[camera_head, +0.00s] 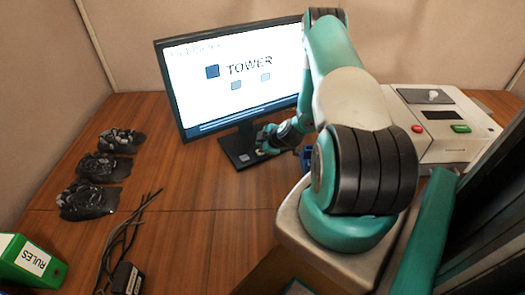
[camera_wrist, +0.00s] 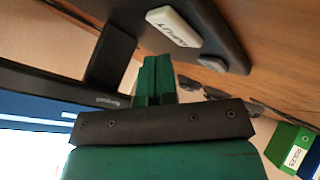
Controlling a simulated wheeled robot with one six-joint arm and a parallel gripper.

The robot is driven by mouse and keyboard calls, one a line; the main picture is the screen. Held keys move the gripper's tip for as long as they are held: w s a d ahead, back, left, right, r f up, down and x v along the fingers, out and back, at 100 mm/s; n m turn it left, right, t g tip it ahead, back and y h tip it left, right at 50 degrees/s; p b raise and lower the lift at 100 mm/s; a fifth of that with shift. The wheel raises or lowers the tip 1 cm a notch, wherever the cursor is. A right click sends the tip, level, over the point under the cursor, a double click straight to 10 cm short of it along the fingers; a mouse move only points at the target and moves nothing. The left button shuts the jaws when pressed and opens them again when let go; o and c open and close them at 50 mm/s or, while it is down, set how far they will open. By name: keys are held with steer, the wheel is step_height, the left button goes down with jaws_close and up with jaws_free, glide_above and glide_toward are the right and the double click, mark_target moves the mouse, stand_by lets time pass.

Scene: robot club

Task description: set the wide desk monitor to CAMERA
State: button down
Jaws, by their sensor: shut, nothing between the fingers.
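The wide desk monitor (camera_head: 240,105) stands at the back of the desk, its lit screen reading TOWER with a dark square and two pale squares. Its dark stand foot (camera_head: 238,158) rests on the desk. In the wrist view the foot (camera_wrist: 215,25) carries a white key lettered INPUT (camera_wrist: 174,26) and a grey rounded piece (camera_wrist: 237,64) at its edge. My gripper (camera_head: 262,151) is low in front of the monitor, at the right side of the foot. In the wrist view its green fingers (camera_wrist: 154,62) are together and empty, pointing toward the white key, with a gap showing between.
A white device with red and green buttons (camera_head: 443,128) stands at the right, behind my arm. Several dark crumpled items (camera_head: 98,170) lie at the left. Black cables (camera_head: 125,235) and a green RULES binder (camera_head: 30,262) are at front left.

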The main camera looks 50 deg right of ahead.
steer(key=shift+f+b, duration=0.45)
steer(key=shift+b, duration=0.1)
steer(key=shift+f+b, duration=0.45)
steer(key=shift+b, duration=0.05)
stand_by(0.6)
steer(key=shift+r, duration=0.15)
steer(key=shift+r+p, duration=0.5)
steer(key=shift+r, duration=0.3)
steer(key=shift+r+p, duration=1.45)
steer(key=shift+r, duration=1.05)
stand_by(1.8)
